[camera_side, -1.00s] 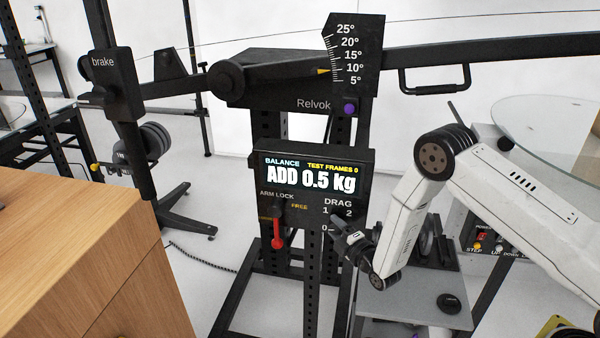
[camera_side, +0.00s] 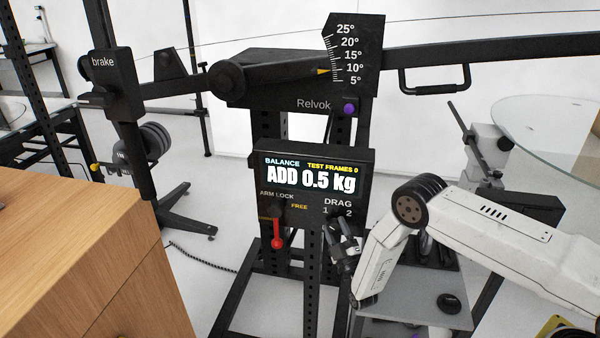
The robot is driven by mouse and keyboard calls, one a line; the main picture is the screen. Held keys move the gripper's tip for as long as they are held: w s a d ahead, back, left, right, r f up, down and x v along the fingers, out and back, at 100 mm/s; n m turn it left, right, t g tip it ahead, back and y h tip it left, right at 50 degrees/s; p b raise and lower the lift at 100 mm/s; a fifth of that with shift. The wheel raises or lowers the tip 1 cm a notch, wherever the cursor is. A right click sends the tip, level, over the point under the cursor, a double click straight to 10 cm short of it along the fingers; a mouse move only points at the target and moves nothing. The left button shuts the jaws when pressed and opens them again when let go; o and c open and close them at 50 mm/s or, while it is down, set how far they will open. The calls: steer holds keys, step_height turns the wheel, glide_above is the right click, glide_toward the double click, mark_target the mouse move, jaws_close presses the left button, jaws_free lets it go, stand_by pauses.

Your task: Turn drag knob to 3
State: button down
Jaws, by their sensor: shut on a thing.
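The drag dial sits at the lower right of the black control panel (camera_side: 303,209), under the word DRAG, with the marks 1 and 2 showing. My gripper (camera_side: 339,228) is at the dial from below right, its fingers shut on the drag knob. The fingers cover the knob, so its pointer and setting cannot be read. The marks 0 and 3 cannot be seen.
The screen (camera_side: 310,177) above reads "ADD 0.5 kg". A red arm lock lever (camera_side: 277,234) hangs left of the dial. A wooden cabinet (camera_side: 85,255) fills the lower left. A grey shelf (camera_side: 425,318) stands below my arm.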

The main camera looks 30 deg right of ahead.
stand_by(0.4)
steer(key=shift+c, duration=0.5)
jaws_free()
